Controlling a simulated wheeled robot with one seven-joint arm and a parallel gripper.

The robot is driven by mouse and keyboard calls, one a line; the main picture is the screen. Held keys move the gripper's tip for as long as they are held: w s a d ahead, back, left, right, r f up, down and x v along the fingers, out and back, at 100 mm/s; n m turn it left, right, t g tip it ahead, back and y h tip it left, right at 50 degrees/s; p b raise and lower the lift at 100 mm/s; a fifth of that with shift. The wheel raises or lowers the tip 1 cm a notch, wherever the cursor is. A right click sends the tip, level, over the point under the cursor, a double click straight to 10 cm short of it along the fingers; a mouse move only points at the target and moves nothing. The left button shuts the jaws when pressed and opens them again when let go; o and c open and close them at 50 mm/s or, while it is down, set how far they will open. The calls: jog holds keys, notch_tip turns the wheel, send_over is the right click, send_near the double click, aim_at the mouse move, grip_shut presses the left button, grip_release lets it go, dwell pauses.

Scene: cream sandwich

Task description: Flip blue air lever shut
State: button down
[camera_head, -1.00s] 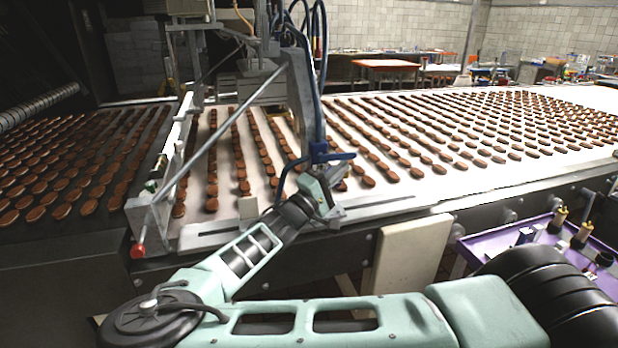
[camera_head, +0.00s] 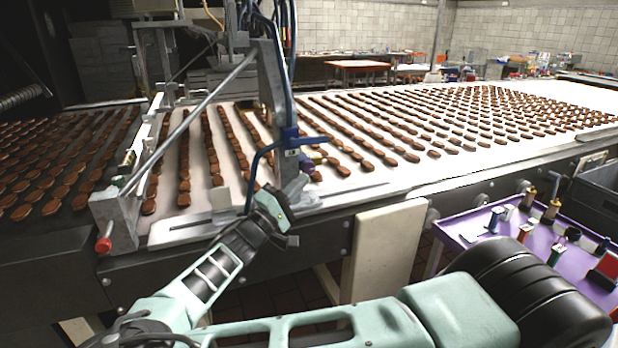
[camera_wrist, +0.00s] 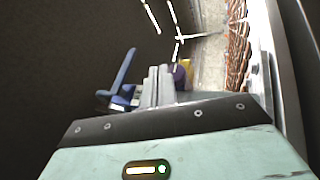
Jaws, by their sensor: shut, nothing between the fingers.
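The blue air lever (camera_head: 315,139) sticks out to the right from a blue valve body (camera_head: 288,140) on a grey upright post at the conveyor's near side. In the wrist view the blue lever (camera_wrist: 124,68) stands to the left of the fingers, slightly tilted. My gripper (camera_head: 297,188) is just below the valve in the head view. In the wrist view my gripper (camera_wrist: 158,86) has its two grey fingers together, with nothing between them. The fingers look close beside the blue part; I cannot tell whether they touch it.
A purple and gold knob (camera_wrist: 183,72) sits right of the fingers. Blue hoses run along the post (camera_head: 270,90). A conveyor (camera_head: 410,170) carries rows of brown biscuits. A purple cart (camera_head: 470,235) stands right.

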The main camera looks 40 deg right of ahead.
jog(key=shift+b+v, duration=0.55)
jog(key=shift+v, duration=2.05)
jog(key=shift+f, duration=0.1)
jog(key=s+d+f+g+y, duration=0.4)
jog(key=s+f+g+y, duration=0.1)
jog(key=s+f, duration=0.25)
jog(key=s+a+f+g+y, duration=0.2)
jog(key=s+a+f+y, duration=0.3)
jog(key=s+y, duration=0.1)
jog(key=s+a+r+n+y, duration=0.25)
jog(key=s+a+y, duration=0.35)
jog(key=a, duration=0.4)
jog(key=s+a+r+n+t+y, duration=0.2)
jog(key=s+a+r+y, duration=0.1)
jog(key=r, duration=0.3)
jog(key=s+a+r+n+t+y, duration=0.1)
jog(key=s+a+r+n+y, duration=0.1)
jog(key=s+a+r, duration=0.3)
jog(key=shift+s+a+r+t+y, duration=0.25)
jog(key=shift+s+r+t+y, duration=0.15)
jog(key=shift+r+y, duration=0.3)
